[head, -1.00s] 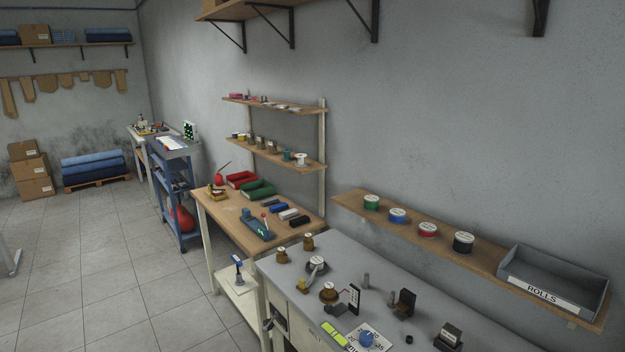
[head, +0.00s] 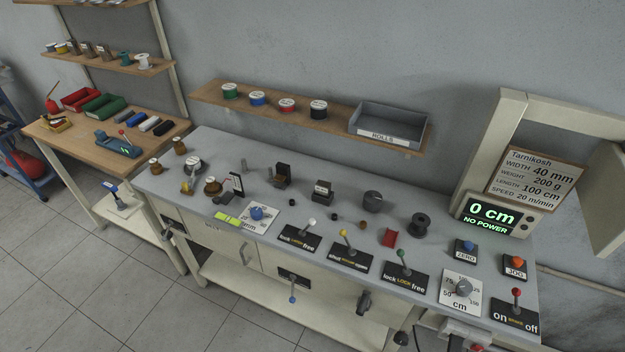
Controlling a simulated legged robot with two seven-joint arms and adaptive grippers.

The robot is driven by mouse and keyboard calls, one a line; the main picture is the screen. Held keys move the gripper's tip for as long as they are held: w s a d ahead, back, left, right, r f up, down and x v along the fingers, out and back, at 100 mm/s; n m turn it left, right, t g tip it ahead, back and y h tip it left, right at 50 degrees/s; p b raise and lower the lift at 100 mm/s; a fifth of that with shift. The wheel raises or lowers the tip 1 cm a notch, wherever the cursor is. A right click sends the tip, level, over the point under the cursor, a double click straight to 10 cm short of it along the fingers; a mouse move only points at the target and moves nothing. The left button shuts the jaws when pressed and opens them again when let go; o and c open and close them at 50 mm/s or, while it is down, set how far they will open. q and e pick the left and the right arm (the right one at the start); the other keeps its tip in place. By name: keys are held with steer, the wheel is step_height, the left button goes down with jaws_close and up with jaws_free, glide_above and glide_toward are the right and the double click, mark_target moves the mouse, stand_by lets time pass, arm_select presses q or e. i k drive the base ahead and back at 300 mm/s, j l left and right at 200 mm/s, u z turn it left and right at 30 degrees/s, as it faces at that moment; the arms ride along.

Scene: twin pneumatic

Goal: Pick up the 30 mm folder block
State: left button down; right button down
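Two dark blocks stand upright on the grey bench top. One dark block (head: 282,176) is left of the bench's middle, towards the back. The other dark block (head: 322,190) stands to its right and has a pale label on its face. I cannot read a size on either, so I cannot tell which is the 30 mm folder block. A black plate with white dots (head: 237,183) stands further left, beside a brown spool (head: 212,186). Neither of my grippers is in view.
The grey bench (head: 350,220) carries several levers on label plates, a dial (head: 460,290), buttons and a display (head: 490,216) reading 0 cm, NO POWER. A shelf behind holds several rolls and a grey ROLLS tray (head: 390,125). A wooden table (head: 80,138) stands left.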

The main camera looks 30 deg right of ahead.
mark_target(322, 188)
steer(key=i+j+z, duration=0.1)
steer(key=z, duration=0.3)
steer(key=i+j+z, duration=0.15)
steer(key=z, duration=0.25)
